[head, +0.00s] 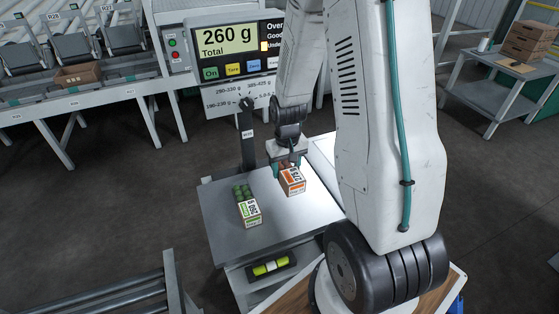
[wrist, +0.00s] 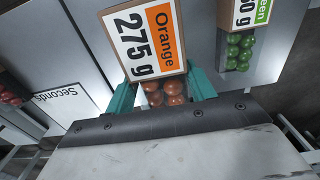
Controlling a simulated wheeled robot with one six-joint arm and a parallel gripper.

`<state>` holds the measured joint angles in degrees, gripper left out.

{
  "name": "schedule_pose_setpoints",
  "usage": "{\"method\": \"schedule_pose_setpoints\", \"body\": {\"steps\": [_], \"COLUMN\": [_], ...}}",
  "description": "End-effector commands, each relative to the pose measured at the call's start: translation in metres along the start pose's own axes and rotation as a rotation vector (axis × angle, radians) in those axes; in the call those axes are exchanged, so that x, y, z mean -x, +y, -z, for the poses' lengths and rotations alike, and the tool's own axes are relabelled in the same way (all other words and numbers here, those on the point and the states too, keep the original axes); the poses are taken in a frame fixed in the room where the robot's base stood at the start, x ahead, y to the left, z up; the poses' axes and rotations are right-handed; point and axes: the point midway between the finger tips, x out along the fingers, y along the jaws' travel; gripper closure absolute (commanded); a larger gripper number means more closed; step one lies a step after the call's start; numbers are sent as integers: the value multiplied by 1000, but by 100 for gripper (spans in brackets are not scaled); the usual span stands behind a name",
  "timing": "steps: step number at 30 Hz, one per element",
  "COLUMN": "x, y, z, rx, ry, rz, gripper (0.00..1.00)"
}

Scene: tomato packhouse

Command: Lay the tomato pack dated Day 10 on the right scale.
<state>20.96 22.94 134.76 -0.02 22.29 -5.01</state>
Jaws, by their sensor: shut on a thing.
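My gripper (head: 287,160) is shut on an orange-labelled tomato pack (head: 291,181). In the wrist view the label of this pack (wrist: 142,42) reads "Orange 275 g", and orange-red tomatoes show between the two teal fingers (wrist: 163,92). The pack is over the right part of a steel scale plate (head: 225,198); I cannot tell whether it touches the plate. A green-labelled pack (head: 249,212) with green tomatoes stands to its left on the plate; it also shows in the wrist view (wrist: 240,48). No day date is legible on either pack.
The scale display (head: 228,40) reads 260 g Total. A spirit level (head: 270,267) sits below the plate's front edge. The wrist view shows a "Seconds" sign (wrist: 66,104) and red tomatoes (wrist: 8,95) at left. A sorting line (head: 90,100) stands behind left, a grey cart (head: 500,95) far right.

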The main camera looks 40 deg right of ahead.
Motion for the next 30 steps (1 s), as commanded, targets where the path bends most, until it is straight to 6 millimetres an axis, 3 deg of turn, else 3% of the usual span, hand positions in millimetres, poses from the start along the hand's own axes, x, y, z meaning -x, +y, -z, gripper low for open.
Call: {"method": "schedule_pose_setpoints", "body": {"steps": [18,30], "x": [-65,-79], "y": [2,1], "z": [0,1], "rx": [-3,-1], "ry": [-2,1], "rz": [0,0], "gripper": [76,76]}}
